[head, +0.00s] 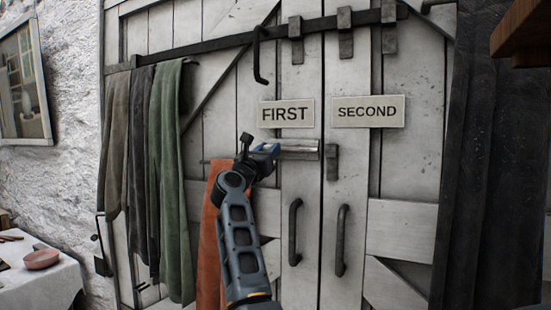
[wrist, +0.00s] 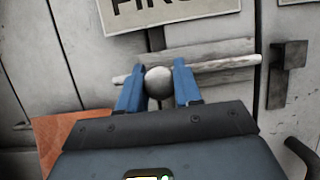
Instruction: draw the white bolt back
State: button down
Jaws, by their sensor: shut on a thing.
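The white bolt (head: 300,150) is a pale bar lying across the left door below the FIRST sign. It also shows in the wrist view (wrist: 215,67). My gripper (head: 268,150) is at the bolt's left part. In the wrist view its blue fingers (wrist: 158,88) are shut on the bolt's round grey knob (wrist: 158,80), one on each side. The bolt's right end lies close to the dark keeper (head: 332,162) on the right door. In the wrist view a narrow gap seems to lie between that end and the keeper (wrist: 286,73).
Signs reading FIRST (head: 286,113) and SECOND (head: 368,111) hang on the doors. Below are two dark pull handles (head: 295,232) (head: 342,240). A dark bar with a hook (head: 259,55) runs above. Cloths (head: 170,170) hang at left; an orange cloth (head: 209,240) is behind my arm.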

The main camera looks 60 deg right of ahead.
jog(key=shift+w+a, duration=0.2)
jog(key=shift+w, duration=0.1)
jog(key=c, duration=1)
grip_release()
jog(key=shift+w, duration=0.1)
jog(key=shift+o, duration=1.1)
jog(key=b+v, duration=0.1)
jog(key=v, duration=0.6)
jog(key=shift+a+f, duration=0.2)
jog(key=shift+a, duration=0.1)
